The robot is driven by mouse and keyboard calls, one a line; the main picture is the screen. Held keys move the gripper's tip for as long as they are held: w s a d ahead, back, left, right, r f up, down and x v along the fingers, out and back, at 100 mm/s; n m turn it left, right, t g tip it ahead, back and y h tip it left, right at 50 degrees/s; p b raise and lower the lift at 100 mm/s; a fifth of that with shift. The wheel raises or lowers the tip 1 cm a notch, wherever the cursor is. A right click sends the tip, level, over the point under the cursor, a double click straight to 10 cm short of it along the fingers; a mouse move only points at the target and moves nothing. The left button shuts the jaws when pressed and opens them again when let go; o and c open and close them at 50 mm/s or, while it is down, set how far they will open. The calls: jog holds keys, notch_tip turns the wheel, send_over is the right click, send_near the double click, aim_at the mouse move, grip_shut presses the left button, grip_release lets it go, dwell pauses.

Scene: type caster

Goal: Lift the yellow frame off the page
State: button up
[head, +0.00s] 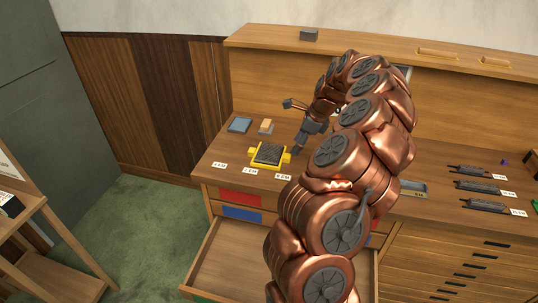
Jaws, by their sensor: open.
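The yellow frame (256,159) lies at the left part of the wooden desk, around a dark block of type (269,152). It has a yellow lug at its right side and one at its left. My gripper (293,128) is open and empty, above the desk behind and to the right of the frame. One finger points left and the other points down near the frame's right lug; I cannot tell whether it touches. Any page under the frame is hidden.
Several white labels (250,170) lie before the frame. A blue-grey pad (240,125) and an orange-topped block (266,126) sit behind it. Dark type bars (479,187) lie at right. An open drawer (222,262) juts out below the desk.

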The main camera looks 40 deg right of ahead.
aim_at(289, 156)
jog(key=shift+w+p+x, duration=0.15)
jog(key=shift+p+x, duration=0.55)
jog(key=shift+x, duration=0.6)
jog(key=shift+w+p+x, duration=0.15)
jog(key=shift+p+x, duration=0.55)
jog(key=shift+x, duration=0.6)
jog(key=shift+w+d+f, duration=0.1)
jog(key=shift+d+f, duration=0.1)
jog(key=shift+f, duration=0.3)
grip_shut()
